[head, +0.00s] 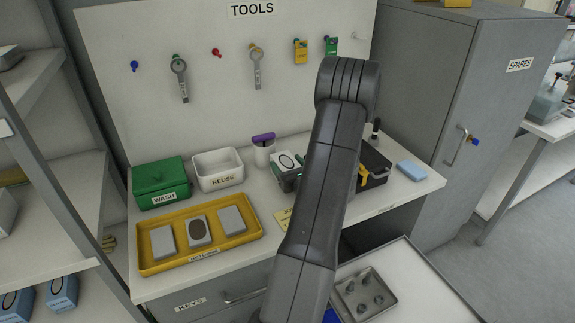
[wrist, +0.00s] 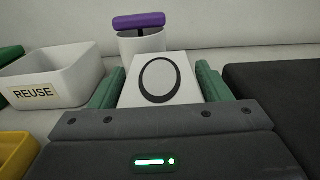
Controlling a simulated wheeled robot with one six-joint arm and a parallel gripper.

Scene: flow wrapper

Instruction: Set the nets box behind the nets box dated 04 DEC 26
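A white-faced box with a black oval ring (wrist: 160,82) is between the green fingers of my gripper (wrist: 160,92) in the wrist view. The fingers lie along both its sides and appear to touch it. In the head view the box (head: 284,159) shows near the back of the counter, just left of my arm, which partly covers my gripper (head: 288,178). I see no readable date or name on it. Blue boxes with similar ovals (head: 62,290) sit on the lower left shelf; their dates are too small to read.
A white REUSE bin (head: 218,170), a green WASH box (head: 160,181) and a cup with a purple-topped item (head: 264,152) stand to the left. A yellow tray (head: 168,266) holds grey blocks. A dark case (head: 375,167) and a light blue block (head: 411,170) are on the right.

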